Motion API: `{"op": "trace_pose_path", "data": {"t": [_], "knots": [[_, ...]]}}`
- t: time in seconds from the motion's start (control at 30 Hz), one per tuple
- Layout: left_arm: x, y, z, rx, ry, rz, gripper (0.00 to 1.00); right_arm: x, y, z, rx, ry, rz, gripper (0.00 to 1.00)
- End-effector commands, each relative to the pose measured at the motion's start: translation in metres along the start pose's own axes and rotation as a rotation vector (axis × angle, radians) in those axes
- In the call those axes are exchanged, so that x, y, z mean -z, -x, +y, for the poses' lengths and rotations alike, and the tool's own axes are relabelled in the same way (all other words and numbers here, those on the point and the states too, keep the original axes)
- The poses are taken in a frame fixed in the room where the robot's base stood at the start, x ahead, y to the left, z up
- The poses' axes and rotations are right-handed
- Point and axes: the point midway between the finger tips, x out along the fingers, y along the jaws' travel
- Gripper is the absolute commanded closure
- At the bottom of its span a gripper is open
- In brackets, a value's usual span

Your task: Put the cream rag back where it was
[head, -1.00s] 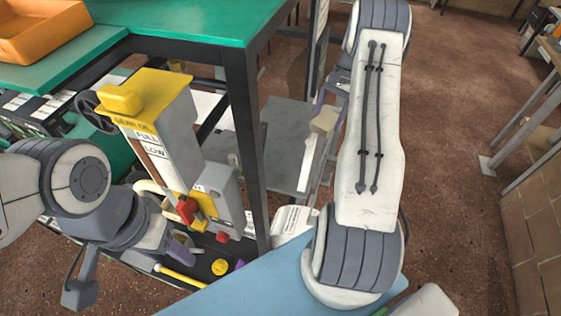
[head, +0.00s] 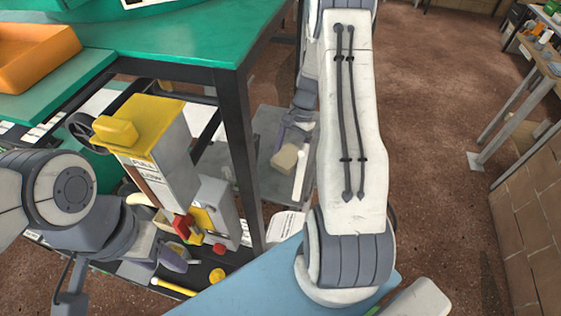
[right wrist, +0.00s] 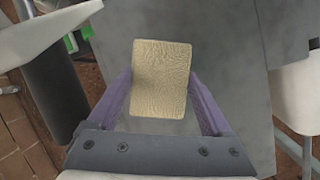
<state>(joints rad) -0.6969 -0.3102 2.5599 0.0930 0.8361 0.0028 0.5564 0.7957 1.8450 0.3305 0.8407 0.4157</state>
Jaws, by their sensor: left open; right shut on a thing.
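The cream rag (head: 284,158) hangs in my right gripper (head: 288,134), beyond the table leg and above a grey flat surface (head: 262,178). In the right wrist view the rag (right wrist: 160,78) is a pale, textured rectangle between the two purple fingers, with grey surface around it. Whether its lower side touches that surface I cannot tell. My right forearm covers part of the area in the head view. My left gripper (head: 172,254) is open at the lower left, close to the machine with the yellow top.
A green table (head: 170,35) with a dark leg (head: 240,150) stands left of the rag, with an orange tray (head: 35,55) on it. The yellow-topped machine (head: 140,125) stands below it. A brick wall (head: 525,210) is at right; the brown floor between is clear.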

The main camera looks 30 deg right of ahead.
Motion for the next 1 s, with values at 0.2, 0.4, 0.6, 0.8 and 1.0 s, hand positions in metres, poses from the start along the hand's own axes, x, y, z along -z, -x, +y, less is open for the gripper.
{"op": "trace_pose_path", "data": {"t": [0.2,0.4,0.6,0.8,1.0], "knots": [[0.001,0.012,0.001,0.000,-0.001,0.000,0.47,-0.027,-0.008,0.000,-0.003,0.003,-0.003,0.77],[0.001,0.023,0.002,0.000,-0.004,0.000,0.47,-0.036,-0.026,0.001,-0.003,-0.002,-0.002,0.77],[0.001,0.022,0.002,0.000,-0.004,0.000,0.47,-0.033,-0.031,0.001,-0.001,0.000,0.000,0.77],[0.001,0.020,0.001,0.000,-0.004,0.000,0.47,-0.032,-0.033,0.001,-0.001,0.000,0.000,0.77],[0.001,0.020,0.002,0.000,-0.003,0.000,0.47,-0.032,-0.033,0.001,-0.001,0.000,0.000,0.00]]}}
